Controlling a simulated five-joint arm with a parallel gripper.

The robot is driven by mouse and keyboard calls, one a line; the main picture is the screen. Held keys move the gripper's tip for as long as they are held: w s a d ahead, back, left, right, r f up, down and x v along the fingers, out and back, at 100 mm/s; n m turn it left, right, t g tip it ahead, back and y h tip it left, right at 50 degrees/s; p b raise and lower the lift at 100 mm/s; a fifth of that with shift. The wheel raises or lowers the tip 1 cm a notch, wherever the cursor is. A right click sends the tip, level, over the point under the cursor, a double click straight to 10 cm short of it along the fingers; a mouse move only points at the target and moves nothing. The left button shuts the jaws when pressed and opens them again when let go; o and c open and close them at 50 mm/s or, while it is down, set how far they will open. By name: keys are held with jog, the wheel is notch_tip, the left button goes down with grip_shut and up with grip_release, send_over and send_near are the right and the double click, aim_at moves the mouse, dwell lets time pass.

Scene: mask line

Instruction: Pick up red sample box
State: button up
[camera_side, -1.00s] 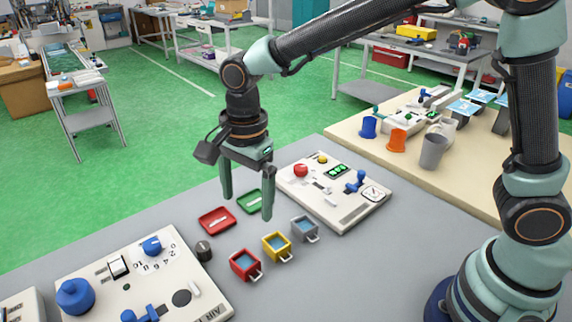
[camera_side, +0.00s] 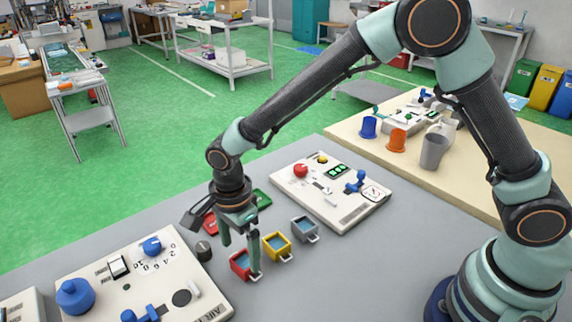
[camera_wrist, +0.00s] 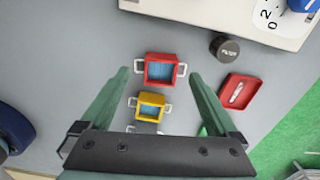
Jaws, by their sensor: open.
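The red sample box (camera_side: 241,265) is a small open box with a blue inside and white handles, standing on the grey table. It also shows in the wrist view (camera_wrist: 159,70), upper middle, between the lines of the fingers. My gripper (camera_side: 239,256) is open, pointing down, with its fingers low over the red box. In the side view one finger covers part of the box. In the wrist view the fingers (camera_wrist: 160,75) lie on either side of the box, and nothing is held. I cannot tell whether the fingertips touch the box or its handles.
A yellow box (camera_side: 277,245) and a grey box (camera_side: 304,229) stand in a row beside the red one. A dark knob (camera_side: 203,251) and a red tray (camera_wrist: 239,91) are close by. White control panels (camera_side: 332,192) flank the row.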

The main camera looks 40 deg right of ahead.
aim_at(242, 261)
notch_tip(242, 261, down, 3)
jog(key=shift+d+f, duration=0.1)
jog(key=shift+f, duration=0.1)
jog(key=shift+w, duration=0.1)
jog(key=c, duration=1.5)
jog(key=shift+o, duration=0.2)
